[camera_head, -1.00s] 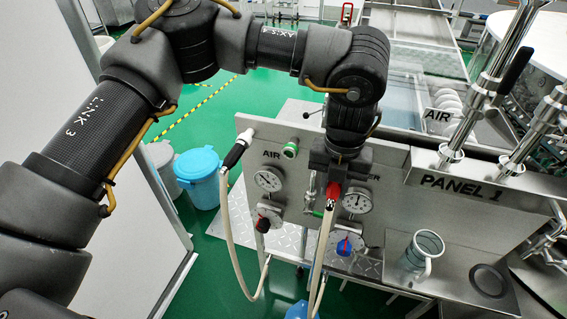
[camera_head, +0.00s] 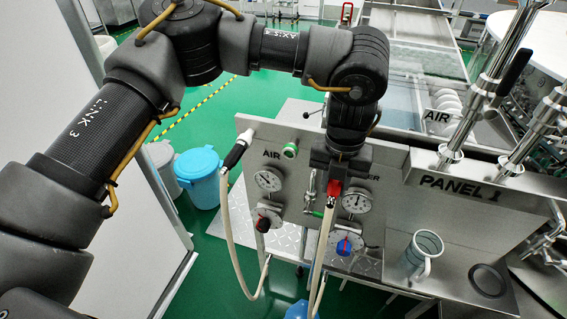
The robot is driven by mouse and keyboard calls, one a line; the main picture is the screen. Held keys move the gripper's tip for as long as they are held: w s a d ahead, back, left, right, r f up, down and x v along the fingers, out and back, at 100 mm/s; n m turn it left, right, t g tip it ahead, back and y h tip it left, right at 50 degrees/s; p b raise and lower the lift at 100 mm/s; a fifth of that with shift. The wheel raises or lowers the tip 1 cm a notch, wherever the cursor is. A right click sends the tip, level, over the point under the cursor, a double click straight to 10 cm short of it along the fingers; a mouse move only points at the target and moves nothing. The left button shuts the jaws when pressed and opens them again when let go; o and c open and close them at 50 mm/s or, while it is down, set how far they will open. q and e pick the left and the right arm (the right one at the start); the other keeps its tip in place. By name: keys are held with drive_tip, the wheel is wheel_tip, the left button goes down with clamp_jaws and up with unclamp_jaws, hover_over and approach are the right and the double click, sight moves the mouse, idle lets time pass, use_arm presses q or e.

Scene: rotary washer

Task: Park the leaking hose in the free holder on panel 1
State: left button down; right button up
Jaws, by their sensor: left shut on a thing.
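My left gripper (camera_head: 338,172) points down in front of the grey panel. It is shut on the red hose end (camera_head: 333,190), and the pale hose (camera_head: 321,246) hangs down from it. The panel (camera_head: 289,211) has two gauges and partly hidden lettering. A second pale hose (camera_head: 230,220) with a black end (camera_head: 236,151) sits at the panel's upper left. The "PANEL 1" plate (camera_head: 459,187) is on the right, below upright metal tubes. I cannot tell which holder is free, as my arm covers part of the panel. My right gripper is not in view.
A clear jug (camera_head: 422,254) and a dark disc (camera_head: 489,280) are on the steel shelf at right. A blue-lidded bin (camera_head: 200,178) stands on the green floor at left.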

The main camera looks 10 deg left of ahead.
use_arm(q)
drive_tip(key=shift+w, duration=0.35)
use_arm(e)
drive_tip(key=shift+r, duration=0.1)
use_arm(q)
drive_tip(key=c, duration=1.1)
unclamp_jaws()
wheel_tip(320, 180, up, 10)
drive_tip(key=shift+d+r+b, duration=0.1)
drive_tip(key=shift+b, duration=0.2)
drive_tip(key=shift+r, duration=0.3)
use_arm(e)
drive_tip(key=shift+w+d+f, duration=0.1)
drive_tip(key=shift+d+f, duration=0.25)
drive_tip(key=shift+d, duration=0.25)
